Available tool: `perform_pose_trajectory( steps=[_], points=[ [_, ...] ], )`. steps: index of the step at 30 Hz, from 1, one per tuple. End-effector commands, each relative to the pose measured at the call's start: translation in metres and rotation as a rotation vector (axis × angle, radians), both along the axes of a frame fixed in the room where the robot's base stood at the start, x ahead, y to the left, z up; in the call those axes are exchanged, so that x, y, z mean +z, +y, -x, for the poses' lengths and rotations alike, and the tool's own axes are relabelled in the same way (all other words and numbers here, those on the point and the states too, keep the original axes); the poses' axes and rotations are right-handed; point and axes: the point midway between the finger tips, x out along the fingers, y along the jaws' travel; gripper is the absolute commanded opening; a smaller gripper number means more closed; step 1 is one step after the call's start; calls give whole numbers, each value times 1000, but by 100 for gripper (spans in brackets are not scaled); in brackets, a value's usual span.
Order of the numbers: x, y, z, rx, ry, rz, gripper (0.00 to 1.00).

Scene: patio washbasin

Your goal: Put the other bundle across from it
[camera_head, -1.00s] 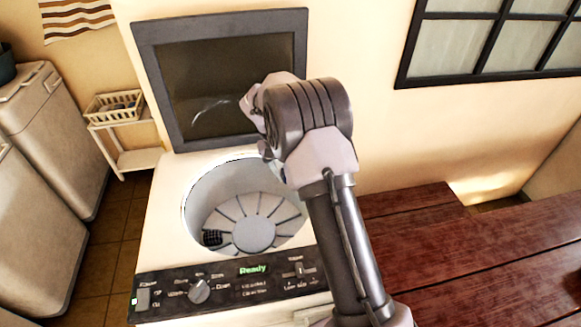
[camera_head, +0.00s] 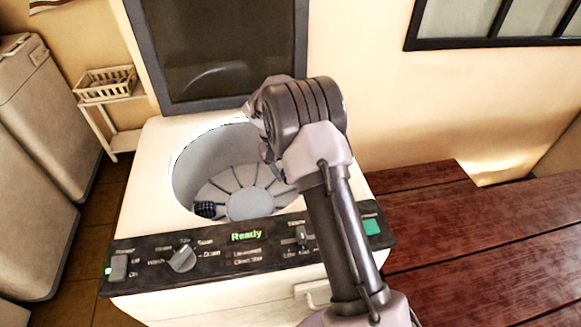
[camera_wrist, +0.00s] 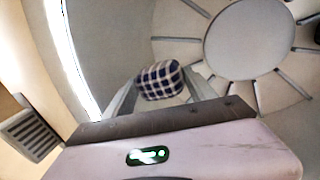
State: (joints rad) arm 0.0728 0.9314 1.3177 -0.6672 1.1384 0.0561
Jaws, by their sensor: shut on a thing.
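A dark blue and white checked bundle (camera_wrist: 160,80) sits between the fingers of my gripper (camera_wrist: 163,88) in the wrist view, and the gripper is shut on it. It is over the inside of the washer drum (camera_head: 205,165). Another dark checked bundle (camera_head: 205,209) lies at the left of the drum floor in the head view. A dark patch at the right edge of the wrist view may be that bundle. My arm hides the gripper and most of the held bundle in the head view. The round ribbed drum plate (camera_wrist: 258,40) shows bare in the wrist view.
The washer's lid (camera_head: 225,50) stands open at the back. Its control panel (camera_head: 250,245) reads "Ready" along the front. A wooden table (camera_head: 480,240) is at right. A wire basket (camera_head: 108,85) sits on a small shelf at left.

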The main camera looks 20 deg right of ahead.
Motion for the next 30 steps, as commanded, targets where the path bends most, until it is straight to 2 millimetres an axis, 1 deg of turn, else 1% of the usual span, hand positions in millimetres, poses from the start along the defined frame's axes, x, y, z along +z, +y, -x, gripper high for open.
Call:
perform_pose_trajectory(
  steps=[1,3,15,18,21,30],
  points=[
    [-15,0,0,0,0,0,13],
    [-26,0,0,0,0,0,13],
    [-89,0,0,0,0,0,13],
    [-99,0,0,-1,0,0,13],
    [-104,0,0,-1,0,0,13],
    [-105,0,0,-1,-1,0,13]
  ],
)
